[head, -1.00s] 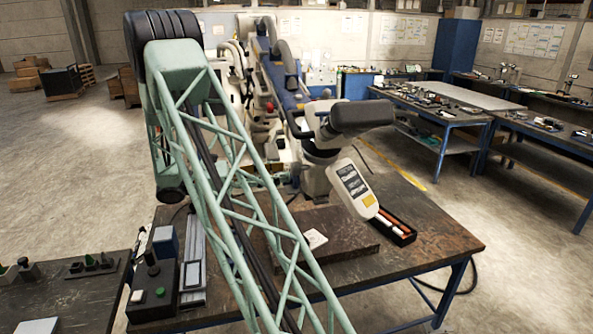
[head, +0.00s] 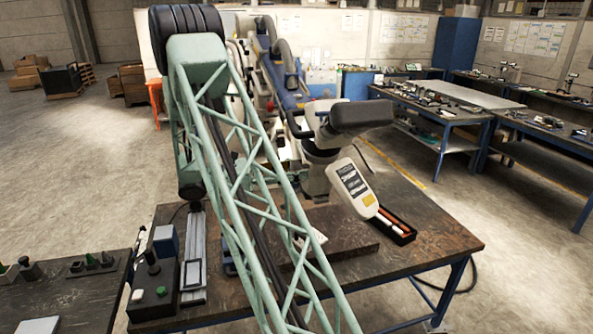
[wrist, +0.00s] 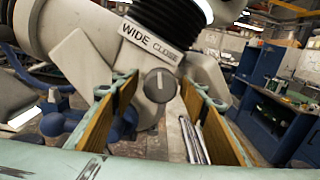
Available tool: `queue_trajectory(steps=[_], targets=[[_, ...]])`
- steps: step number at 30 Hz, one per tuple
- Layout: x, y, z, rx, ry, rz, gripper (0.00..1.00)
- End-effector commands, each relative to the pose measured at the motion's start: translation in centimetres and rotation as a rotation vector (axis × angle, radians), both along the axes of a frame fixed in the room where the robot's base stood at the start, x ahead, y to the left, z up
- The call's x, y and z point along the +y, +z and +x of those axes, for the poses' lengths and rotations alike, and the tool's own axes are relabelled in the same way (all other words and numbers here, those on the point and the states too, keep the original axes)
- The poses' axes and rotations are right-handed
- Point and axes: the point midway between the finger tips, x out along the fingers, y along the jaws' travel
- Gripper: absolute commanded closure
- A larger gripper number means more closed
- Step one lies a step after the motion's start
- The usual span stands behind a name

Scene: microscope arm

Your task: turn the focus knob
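The focus knob (wrist: 159,85) is a round dark grey knob with a pale line pointing roughly straight up. It is on the pale microscope body in the wrist view, below a label reading "WIDE CLOSE" (wrist: 150,40). My gripper (wrist: 160,88) is open, with one wood-coloured finger pad on each side of the knob in the picture. Gaps show between the pads and the knob; I cannot tell whether the tips reach it in depth. In the head view the microscope (head: 345,125) stands on the workbench; the knob and my gripper are hidden behind my green lattice arm.
The dark workbench (head: 440,235) carries a black tray (head: 397,228) with red and white sticks at the microscope's right. A black box with a green button (head: 152,300) stands at the bench's left.

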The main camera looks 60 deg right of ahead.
Motion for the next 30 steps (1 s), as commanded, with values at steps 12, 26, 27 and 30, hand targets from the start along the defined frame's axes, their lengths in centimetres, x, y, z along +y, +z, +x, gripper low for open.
queue_trajectory(steps=[12,26,27,30], targets=[[0.01,0.02,0.01,0.002,0.000,0.002,0.84],[0.05,0.15,-0.03,0.095,0.000,0.084,0.84],[0.05,0.12,-0.03,0.099,0.000,0.089,0.84],[0.05,0.05,-0.03,0.104,0.000,0.094,0.84]])
